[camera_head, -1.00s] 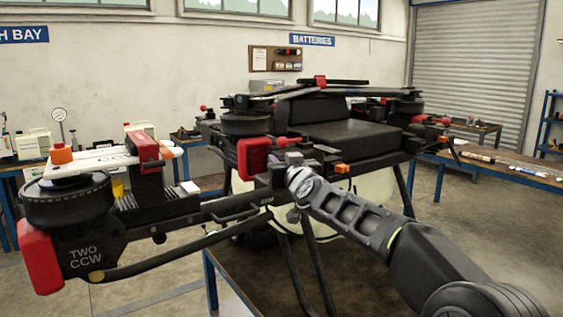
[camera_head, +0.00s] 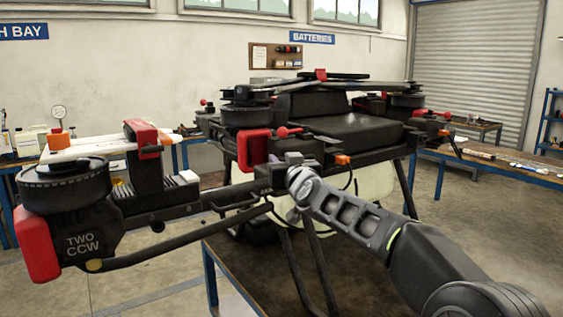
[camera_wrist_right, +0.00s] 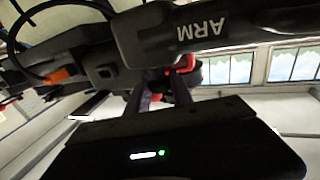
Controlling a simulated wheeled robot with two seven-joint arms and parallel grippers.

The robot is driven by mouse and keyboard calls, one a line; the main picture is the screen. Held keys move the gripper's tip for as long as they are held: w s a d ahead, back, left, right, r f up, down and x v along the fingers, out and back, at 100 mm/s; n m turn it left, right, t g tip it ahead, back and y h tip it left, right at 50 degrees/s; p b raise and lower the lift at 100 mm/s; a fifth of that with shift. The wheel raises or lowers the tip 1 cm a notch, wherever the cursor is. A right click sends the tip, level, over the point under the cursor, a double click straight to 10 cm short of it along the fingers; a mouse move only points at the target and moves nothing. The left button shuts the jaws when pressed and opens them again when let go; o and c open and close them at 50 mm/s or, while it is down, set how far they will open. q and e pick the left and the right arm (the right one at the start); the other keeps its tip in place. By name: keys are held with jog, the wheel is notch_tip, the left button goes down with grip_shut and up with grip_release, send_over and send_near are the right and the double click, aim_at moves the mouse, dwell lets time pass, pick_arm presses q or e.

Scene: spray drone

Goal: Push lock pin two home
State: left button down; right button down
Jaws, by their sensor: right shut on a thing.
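The drone's arm two (camera_head: 232,195), with its motor marked TWO CCW (camera_head: 82,245), reaches out to the left from a dark hinge block (camera_head: 270,178). My right gripper (camera_head: 296,160) is at that block and seems shut on lock pin two, which is mostly hidden. In the right wrist view my right gripper (camera_wrist_right: 160,93) has its two fingers reaching up to the joint under the tube marked ARM (camera_wrist_right: 205,30). A red part (camera_wrist_right: 186,64) shows beside the fingertips. How deep the pin sits cannot be seen. My left gripper is not in view.
The drone body (camera_head: 350,132) stands on dark legs above a blue-framed table (camera_head: 232,285). A red block (camera_head: 252,150) and an orange-tipped fitting (camera_head: 343,160) are close to my right gripper. A workbench (camera_head: 500,172) stands at the right.

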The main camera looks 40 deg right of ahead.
jog(key=c, duration=1.1)
grip_release()
jog(key=shift+f, duration=0.2)
jog(key=b+v, duration=0.2)
jog(key=v, duration=0.5)
jog(key=shift+s+a, duration=0.15)
jog(key=shift+s, duration=0.2)
